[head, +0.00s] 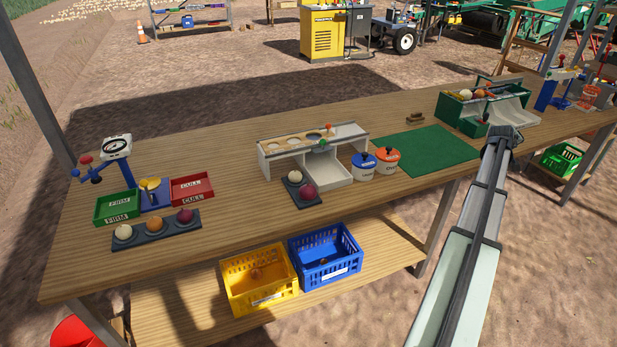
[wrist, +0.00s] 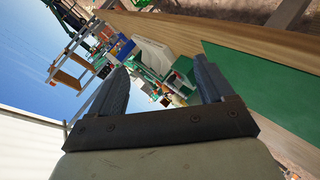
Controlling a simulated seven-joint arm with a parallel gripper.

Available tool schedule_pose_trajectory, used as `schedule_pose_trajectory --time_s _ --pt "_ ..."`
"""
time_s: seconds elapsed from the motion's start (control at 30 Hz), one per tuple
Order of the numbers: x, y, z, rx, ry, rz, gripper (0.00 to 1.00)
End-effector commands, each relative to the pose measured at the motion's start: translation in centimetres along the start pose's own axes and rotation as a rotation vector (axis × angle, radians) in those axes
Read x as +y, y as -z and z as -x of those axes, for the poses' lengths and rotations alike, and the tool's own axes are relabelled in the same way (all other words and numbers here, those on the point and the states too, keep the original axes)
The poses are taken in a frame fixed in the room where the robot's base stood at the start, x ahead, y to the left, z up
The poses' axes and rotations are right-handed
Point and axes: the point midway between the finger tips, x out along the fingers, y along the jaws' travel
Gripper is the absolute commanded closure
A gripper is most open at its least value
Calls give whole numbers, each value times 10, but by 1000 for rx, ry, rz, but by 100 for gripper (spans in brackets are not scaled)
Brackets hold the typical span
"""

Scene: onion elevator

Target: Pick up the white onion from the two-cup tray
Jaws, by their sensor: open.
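The dark two-cup tray (head: 290,187) sits near the front edge of the wooden bench, in front of a white stand. The white onion (head: 295,177) rests in its rear cup, and a red onion (head: 309,192) rests in the front cup. My gripper (head: 503,138) is far to the right of the tray, beside the green box. In the wrist view my gripper (wrist: 161,68) shows two parted dark fingers with nothing held between them. The tray and the white onion do not show in the wrist view.
A green box (head: 460,117) is beside my gripper. A three-cup tray (head: 155,238) with another white onion is at left.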

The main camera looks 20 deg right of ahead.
Motion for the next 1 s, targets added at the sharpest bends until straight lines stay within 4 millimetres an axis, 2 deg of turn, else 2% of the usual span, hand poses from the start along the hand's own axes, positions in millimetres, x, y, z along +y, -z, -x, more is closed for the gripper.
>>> schedule_pose_trajectory --time_s 0.07,0.17,0.27,0.37,0.5,0.7,0.87,1.0 --pt "4 25 12 6 16 -3 19" --pt "-10 60 31 9 64 -10 19" --pt "-33 91 51 7 122 -14 19" --pt "-66 123 75 3 194 -17 19" --pt "-125 169 117 -7 313 -10 19" --pt "-213 220 186 -37 488 20 19" --pt "-281 250 250 -70 622 62 19" --pt "-338 268 311 -106 737 113 19"
